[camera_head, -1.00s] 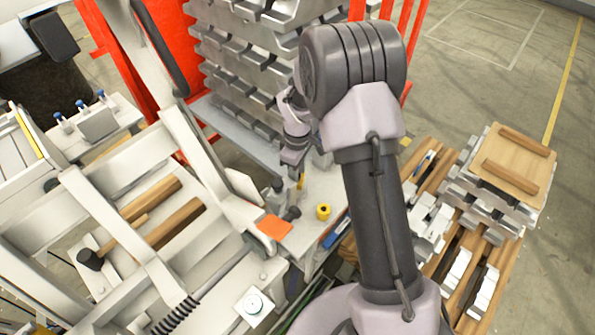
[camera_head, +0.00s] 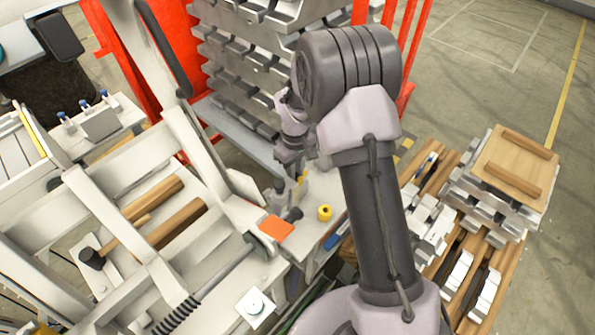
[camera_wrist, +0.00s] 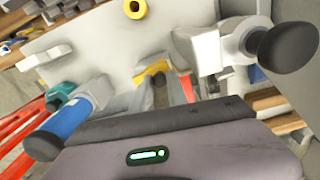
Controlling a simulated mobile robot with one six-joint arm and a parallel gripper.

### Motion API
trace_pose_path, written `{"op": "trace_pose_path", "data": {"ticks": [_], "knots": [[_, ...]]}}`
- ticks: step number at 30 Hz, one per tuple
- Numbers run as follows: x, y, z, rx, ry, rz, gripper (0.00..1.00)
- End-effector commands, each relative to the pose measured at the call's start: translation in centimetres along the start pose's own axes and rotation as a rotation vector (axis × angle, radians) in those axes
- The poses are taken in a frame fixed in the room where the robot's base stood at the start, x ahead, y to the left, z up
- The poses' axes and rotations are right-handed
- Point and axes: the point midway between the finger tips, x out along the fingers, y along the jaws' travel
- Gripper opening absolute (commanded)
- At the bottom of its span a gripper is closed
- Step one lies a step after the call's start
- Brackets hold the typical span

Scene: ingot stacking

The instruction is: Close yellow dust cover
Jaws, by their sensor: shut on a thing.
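A yellow piece (camera_wrist: 150,72), which looks like the dust cover, lies at my gripper's tip in the wrist view. A small yellow bit of it (camera_head: 302,178) shows beside my gripper (camera_head: 292,168) in the head view. My gripper (camera_wrist: 156,88) appears shut on this yellow piece, though its fingertips are partly hidden by the gripper body. A separate yellow ring-shaped cup (camera_head: 324,213) stands on the grey bench to the right, and it also shows at the top of the wrist view (camera_wrist: 135,8).
Black-knobbed parts (camera_wrist: 285,46) and a blue-bodied part with a black knob (camera_wrist: 72,118) flank my gripper closely. An orange plate (camera_head: 277,228) lies on the bench. Stacked grey ingots (camera_head: 250,55) rise behind. A wooden-topped stack (camera_head: 515,165) stands at the right.

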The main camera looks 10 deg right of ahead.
Motion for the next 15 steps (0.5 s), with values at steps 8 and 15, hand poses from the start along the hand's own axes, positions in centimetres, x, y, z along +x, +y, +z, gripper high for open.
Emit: {"op": "trace_pose_path", "data": {"ticks": [8,15], "knots": [[-0.04,-0.09,-0.53,0.132,0.001,0.0,0.0],[-0.04,-0.1,-0.66,0.169,0.001,0.0,0.0]]}}
